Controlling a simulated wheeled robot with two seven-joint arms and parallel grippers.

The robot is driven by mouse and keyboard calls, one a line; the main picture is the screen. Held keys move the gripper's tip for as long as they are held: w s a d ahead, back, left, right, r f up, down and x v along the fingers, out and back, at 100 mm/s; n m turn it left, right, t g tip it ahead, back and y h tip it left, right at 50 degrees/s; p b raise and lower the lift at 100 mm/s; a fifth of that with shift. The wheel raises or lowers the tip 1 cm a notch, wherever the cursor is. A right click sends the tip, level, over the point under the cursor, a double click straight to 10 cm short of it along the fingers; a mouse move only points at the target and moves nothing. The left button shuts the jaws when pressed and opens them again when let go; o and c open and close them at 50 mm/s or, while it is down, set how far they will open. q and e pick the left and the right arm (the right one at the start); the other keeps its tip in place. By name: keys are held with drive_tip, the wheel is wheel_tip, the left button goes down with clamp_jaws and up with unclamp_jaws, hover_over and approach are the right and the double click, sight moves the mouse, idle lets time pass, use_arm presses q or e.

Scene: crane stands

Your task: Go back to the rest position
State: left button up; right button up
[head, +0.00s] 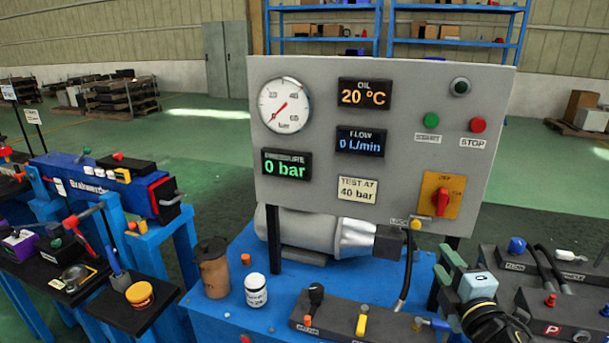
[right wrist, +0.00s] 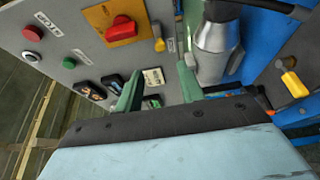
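My right gripper (head: 447,268) is at the lower right of the head view, in front of the control panel's lower right corner. In the right wrist view its two green fingers (right wrist: 159,85) stand apart with nothing between them, so it is open. The grey control panel (head: 330,115) stands upright, with a red rotary switch (head: 441,201) on a yellow plate. The displays read 20 °C, 0 L/min and 0 bar. The panel (right wrist: 75,20) also shows tilted in the right wrist view. My left gripper is in neither view.
A blue bench (head: 205,311) below the panel carries a silver motor (head: 310,230), a brown cup (head: 212,268), a white jar (head: 256,291) and a lever block (head: 345,316). Dark hose blocks (head: 530,280) stand at the right. A cluttered blue stand (head: 165,244) is at the left. Green floor lies behind.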

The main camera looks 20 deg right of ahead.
drive_tip(key=s+a+f+m+g+y, duration=0.1)
drive_tip(key=s+a+f+m+g, duration=0.3)
drive_tip(key=f, duration=0.3)
drive_tip(key=s+a+f+m+g, duration=0.3)
drive_tip(key=a+f+m+g, duration=0.15)
drive_tip(key=f, duration=0.25)
drive_tip(key=s+a+f+m+g+y, duration=0.45)
drive_tip(key=s+a, duration=0.55)
drive_tip(key=a, duration=0.3)
wheel_tip(320, 180, down, 24)
drive_tip(key=s+d+n+g, duration=0.1)
drive_tip(key=d+g, duration=0.1)
drive_tip(key=s+d+f, duration=0.3)
drive_tip(key=s+f, duration=0.5)
drive_tip(key=s+d+f+g, duration=0.1)
drive_tip(key=s+d+f, duration=0.2)
drive_tip(key=s+f, duration=0.4)
drive_tip(key=shift+s+f, duration=0.4)
drive_tip(key=shift+s, duration=0.6)
